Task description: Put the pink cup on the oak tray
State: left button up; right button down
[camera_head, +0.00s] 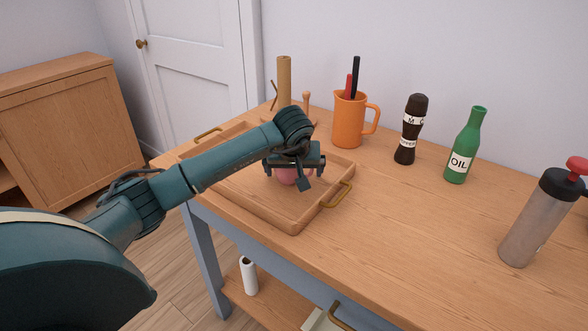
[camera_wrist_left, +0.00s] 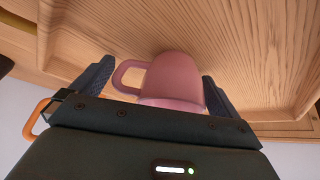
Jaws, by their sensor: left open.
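The pink cup (camera_head: 290,176) shows partly under my left gripper (camera_head: 287,178) in the head view, and its upper part is hidden by the gripper. It appears to rest on the oak tray (camera_head: 268,209), inside the rim. In the left wrist view the cup (camera_wrist_left: 172,80) sits between the two spread fingers of my left gripper (camera_wrist_left: 155,88), with its handle toward the left finger. The gripper is open around the cup. A small gap shows on the handle side; contact at the right finger is hard to tell. My right gripper is not in view.
An orange jug (camera_head: 349,122) with utensils, a dark mill (camera_head: 411,130), a green oil bottle (camera_head: 465,147) and a grey flask (camera_head: 538,222) stand on the wooden table (camera_head: 415,225). The tray has brass handles (camera_head: 337,195).

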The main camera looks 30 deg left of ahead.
pick_arm(q)
jog(key=v, duration=1.2)
jog(key=shift+r, duration=0.15)
jog(key=shift+d, duration=0.1)
